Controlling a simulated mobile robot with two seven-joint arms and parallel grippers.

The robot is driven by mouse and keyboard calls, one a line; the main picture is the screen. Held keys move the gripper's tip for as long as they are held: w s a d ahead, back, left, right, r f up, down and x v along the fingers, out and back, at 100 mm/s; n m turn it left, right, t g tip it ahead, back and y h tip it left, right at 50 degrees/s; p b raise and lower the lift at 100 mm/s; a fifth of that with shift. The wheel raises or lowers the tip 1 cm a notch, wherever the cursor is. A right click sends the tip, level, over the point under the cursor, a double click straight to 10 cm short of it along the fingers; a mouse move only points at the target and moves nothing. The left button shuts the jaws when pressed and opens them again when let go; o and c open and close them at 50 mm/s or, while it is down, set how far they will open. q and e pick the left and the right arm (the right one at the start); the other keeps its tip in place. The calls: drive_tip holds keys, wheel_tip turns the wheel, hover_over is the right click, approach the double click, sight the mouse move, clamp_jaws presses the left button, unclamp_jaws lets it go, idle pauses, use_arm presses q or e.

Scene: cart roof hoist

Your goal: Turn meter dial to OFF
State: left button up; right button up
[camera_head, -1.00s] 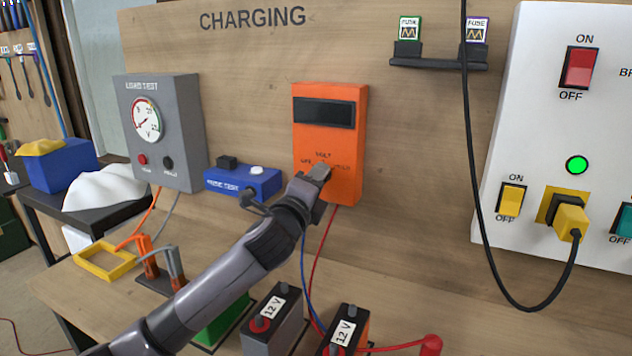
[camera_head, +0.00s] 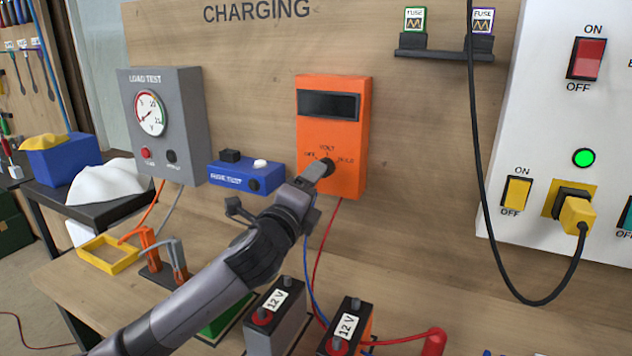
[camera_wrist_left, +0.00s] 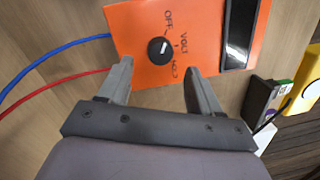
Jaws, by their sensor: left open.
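The orange meter (camera_head: 347,187) is mounted on the wooden board, with a dark screen above its black round dial (camera_head: 326,167). The dial also shows in the left wrist view (camera_wrist_left: 159,49), with OFF and VOLT printed around it. Its short white mark slants toward the OFF–VOLT side; I cannot tell its exact setting. My left gripper (camera_head: 317,192) is in front of the meter's lower part. In the left wrist view its fingers (camera_wrist_left: 158,78) are apart and empty, and the dial lies just beyond and between the tips, with no visible contact. My right gripper is not in view.
A blue tester (camera_head: 240,178) and a grey load tester (camera_head: 186,120) are left of the meter. Two 12 V batteries (camera_head: 275,310) stand below. Red and blue wires hang under the meter. A white panel (camera_head: 540,110) with a black cable is at right.

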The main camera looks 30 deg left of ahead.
use_arm(q)
drive_tip(key=shift+s+d+f, duration=0.1)
drive_tip(key=shift+s+d, duration=0.05)
drive_tip(key=shift+s, duration=0.9)
